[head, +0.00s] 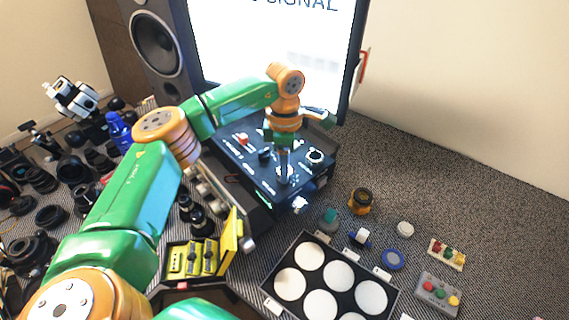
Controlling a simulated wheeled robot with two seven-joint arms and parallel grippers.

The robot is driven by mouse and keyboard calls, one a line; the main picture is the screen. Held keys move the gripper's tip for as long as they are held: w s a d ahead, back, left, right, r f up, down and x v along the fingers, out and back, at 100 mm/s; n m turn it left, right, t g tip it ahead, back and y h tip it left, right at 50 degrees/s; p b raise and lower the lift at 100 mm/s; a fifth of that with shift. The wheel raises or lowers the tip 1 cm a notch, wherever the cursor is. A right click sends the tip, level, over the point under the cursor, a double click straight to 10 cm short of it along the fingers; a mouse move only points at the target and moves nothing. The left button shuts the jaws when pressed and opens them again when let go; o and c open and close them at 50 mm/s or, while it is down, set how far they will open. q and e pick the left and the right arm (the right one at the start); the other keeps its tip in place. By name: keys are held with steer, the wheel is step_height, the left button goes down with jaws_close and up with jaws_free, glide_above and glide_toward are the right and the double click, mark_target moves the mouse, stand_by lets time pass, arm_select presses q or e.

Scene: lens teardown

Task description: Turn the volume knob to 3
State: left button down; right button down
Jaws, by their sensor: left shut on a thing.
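A black control box (250,184) with several knobs and small white labels on its top stands in front of the bright screen. My left gripper (284,163) points down at the box top, shut on a knob (285,175) near the front right of the panel. I take this for the volume knob, but its label and number marks are too small to read. The gripper hides part of the knob and its pointer. Another white-ringed knob (314,156) sits to the right, and a red control (243,139) lies at the back left. My right gripper does not show.
A tray with white discs (303,257) lies in front. A yellow-lidded case (205,256), an orange-black part (361,200) and a coloured-button box (437,294) lie near. Many lenses crowd the left. A speaker (154,42) stands behind. The carpeted right side is mostly clear.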

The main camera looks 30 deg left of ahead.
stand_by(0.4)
arm_select(q)
steer(key=shift+c, duration=1.8)
jaws_free()
steer(key=shift+r, duration=0.1)
step_height(320, 180, up, 7)
steer(key=shift+d+b, duration=0.1)
steer(key=shift+b, duration=0.55)
